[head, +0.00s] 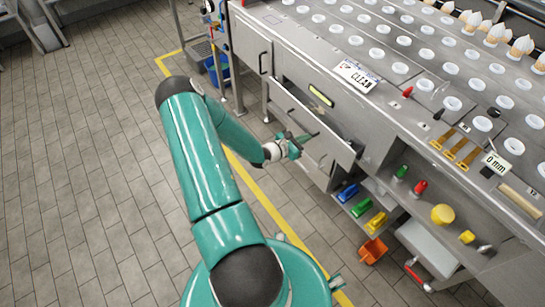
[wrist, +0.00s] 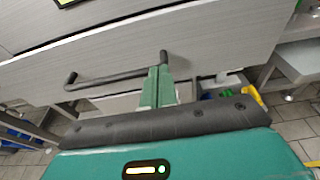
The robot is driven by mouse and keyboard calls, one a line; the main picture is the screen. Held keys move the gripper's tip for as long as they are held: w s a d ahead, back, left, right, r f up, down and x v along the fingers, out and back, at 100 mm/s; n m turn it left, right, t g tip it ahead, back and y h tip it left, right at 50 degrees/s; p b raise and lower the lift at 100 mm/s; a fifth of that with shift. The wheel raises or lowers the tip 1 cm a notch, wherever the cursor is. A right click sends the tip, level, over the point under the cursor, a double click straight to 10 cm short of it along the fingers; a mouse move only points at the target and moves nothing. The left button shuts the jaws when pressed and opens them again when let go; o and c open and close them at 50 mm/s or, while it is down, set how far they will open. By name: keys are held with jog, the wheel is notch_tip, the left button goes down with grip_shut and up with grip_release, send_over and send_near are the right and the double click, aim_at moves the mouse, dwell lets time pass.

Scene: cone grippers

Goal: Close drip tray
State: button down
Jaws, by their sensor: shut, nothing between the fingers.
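The drip tray appears to be the grey drawer (head: 325,132) pulled out from the front of the long metal counter in the head view. Its flat front fills much of the wrist view (wrist: 225,45). A dark bar handle (wrist: 112,78) runs across that front. My gripper (head: 298,146) is at the drawer front, near the handle. In the wrist view my green fingers (wrist: 160,68) are together and empty, overlapping the right part of the handle. I cannot tell whether they touch the handle or the front. The tray's inside is mostly hidden.
The counter (head: 395,105) carries rows of white cups (head: 427,54). A blue bucket (head: 217,70) stands beyond the counter's far end. The tiled floor to the left is clear, with a yellow line (head: 262,203).

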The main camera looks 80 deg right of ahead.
aim_at(319, 130)
jog(key=x, duration=0.3)
jog(key=r+x, duration=0.1)
jog(key=x, duration=0.1)
jog(key=shift+s+d, duration=0.25)
jog(key=shift+d, duration=0.05)
jog(key=shift+s+d+r, duration=0.1)
jog(key=shift+s+d, duration=0.05)
jog(key=shift+s, duration=0.05)
